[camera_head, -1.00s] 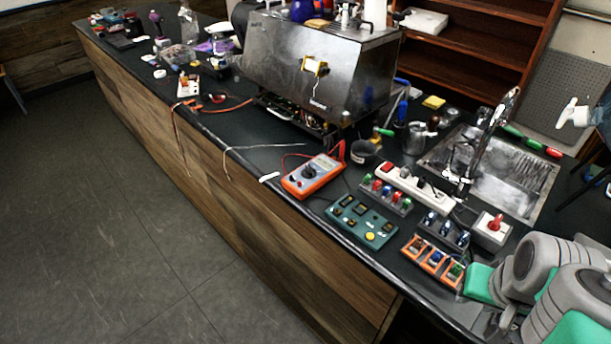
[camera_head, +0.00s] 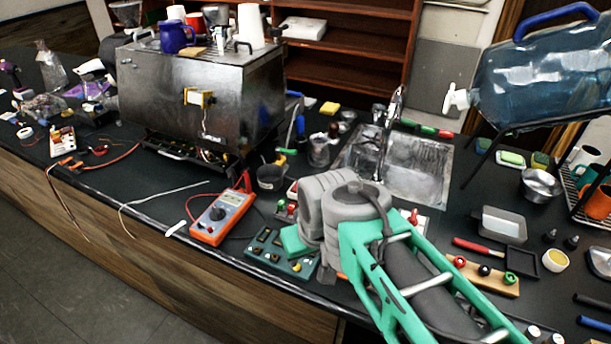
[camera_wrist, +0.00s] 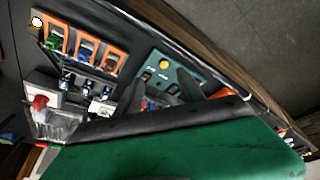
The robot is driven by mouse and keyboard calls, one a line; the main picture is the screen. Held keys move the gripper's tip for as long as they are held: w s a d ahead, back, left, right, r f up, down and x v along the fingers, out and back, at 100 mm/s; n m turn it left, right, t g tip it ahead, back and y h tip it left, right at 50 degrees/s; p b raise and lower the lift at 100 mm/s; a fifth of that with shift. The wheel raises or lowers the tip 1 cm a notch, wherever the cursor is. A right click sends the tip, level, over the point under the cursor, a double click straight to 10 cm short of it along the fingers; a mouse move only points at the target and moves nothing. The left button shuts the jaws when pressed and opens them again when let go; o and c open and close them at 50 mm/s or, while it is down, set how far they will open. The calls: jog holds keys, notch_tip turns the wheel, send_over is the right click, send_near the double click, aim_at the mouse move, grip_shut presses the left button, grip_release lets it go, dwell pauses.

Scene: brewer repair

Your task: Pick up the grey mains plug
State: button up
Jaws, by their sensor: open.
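I cannot make out the grey mains plug in either current view. The white power strip is mostly covered by my arm in the head view; only a small pale end with red (camera_head: 292,188) shows beside the arm. In the wrist view, my gripper (camera_wrist: 160,92) is open, with two dark fingers apart over the worktop. Small blue and red parts (camera_wrist: 150,104) show between the fingers, close to the gripper's dark edge. No plug is visible between the fingers. The green gripper body hides the lower right of the wrist view.
A teal panel (camera_head: 279,254) and an orange multimeter (camera_head: 222,216) lie left of my arm. The wrist view shows orange-framed modules (camera_wrist: 82,46), blue-topped parts (camera_wrist: 88,86) and a red button (camera_wrist: 40,103). A metal espresso machine (camera_head: 200,95) and a sink (camera_head: 415,165) stand behind.

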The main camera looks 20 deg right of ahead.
jog(key=shift+o, duration=0.6)
jog(key=w+r+n, duration=0.1)
jog(key=w+r, duration=0.1)
jog(key=w, duration=0.5)
jog(key=shift+w+d+r+n+y, duration=0.15)
jog(key=shift+d+r+n+y, duration=0.1)
jog(key=shift+r+n+y, duration=0.15)
jog(key=w+d+f+n+y+p, duration=0.2)
jog(key=w+d+n, duration=0.5)
jog(key=w+d, duration=0.85)
jog(key=shift+g, duration=0.3)
jog(key=x, duration=0.2)
jog(key=a+x, duration=0.1)
jog(key=x, duration=0.2)
jog(key=p+x, duration=0.1)
jog(key=x, duration=0.2)
jog(key=shift+w+a+r, duration=0.2)
jog(key=shift+w+r, duration=0.05)
jog(key=shift+w, duration=0.1)
grip_shut()
